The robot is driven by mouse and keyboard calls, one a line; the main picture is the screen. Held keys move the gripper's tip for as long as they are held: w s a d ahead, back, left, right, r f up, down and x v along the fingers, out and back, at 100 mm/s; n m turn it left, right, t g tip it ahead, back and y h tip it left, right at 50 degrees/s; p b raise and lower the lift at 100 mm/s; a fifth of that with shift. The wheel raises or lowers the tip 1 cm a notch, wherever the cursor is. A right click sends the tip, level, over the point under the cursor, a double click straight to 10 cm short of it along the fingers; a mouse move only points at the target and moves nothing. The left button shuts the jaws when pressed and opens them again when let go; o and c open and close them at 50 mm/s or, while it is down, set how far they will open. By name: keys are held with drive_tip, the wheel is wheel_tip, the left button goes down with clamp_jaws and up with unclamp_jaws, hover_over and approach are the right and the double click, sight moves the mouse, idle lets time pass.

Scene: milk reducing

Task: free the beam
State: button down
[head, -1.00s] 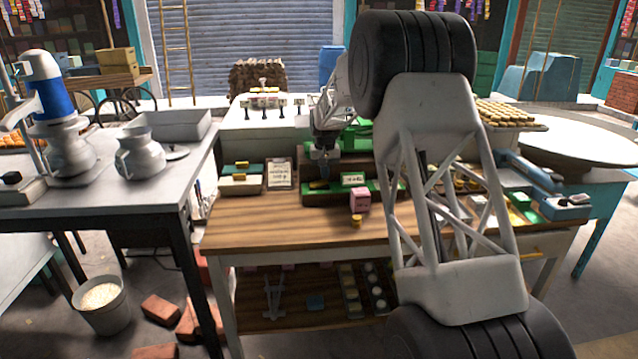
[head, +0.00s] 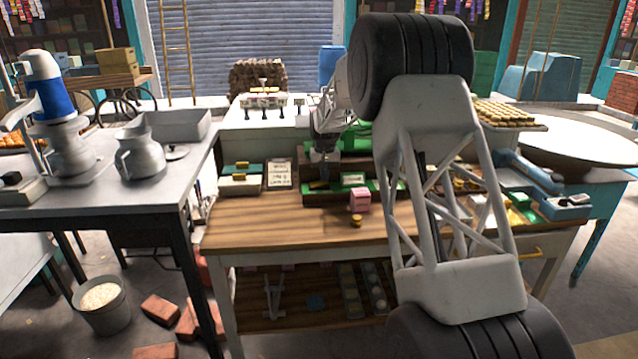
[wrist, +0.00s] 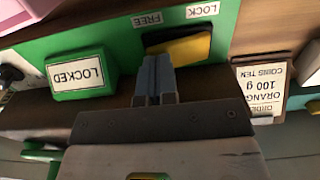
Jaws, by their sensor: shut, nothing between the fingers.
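The green-and-brown balance base (head: 388,189) stands on the wooden bench. In the wrist view, a yellow slider (wrist: 182,49) lies in a dark slot in the green face, nearer the end labelled LOCK (wrist: 202,11) than the end labelled FREE (wrist: 147,20). A green block with a white LOCKED sign (wrist: 80,74) is to its left. My gripper (wrist: 154,62) is shut and empty, its fingertips at the slider's near edge; whether they touch it is unclear. In the head view my gripper (head: 322,177) is small and partly dark. The beam is not clearly visible.
A pink box (head: 360,200) and a small yellow weight (head: 356,221) stand in front of the base. An order card (head: 280,174) and a green-and-cream case (head: 241,178) are to the left. My arm hides much of the bench's right side. The bench's front left is clear.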

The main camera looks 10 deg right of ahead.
drive_tip(key=shift+f, duration=0.35)
idle(0.3)
drive_tip(key=shift+r, duration=3.5)
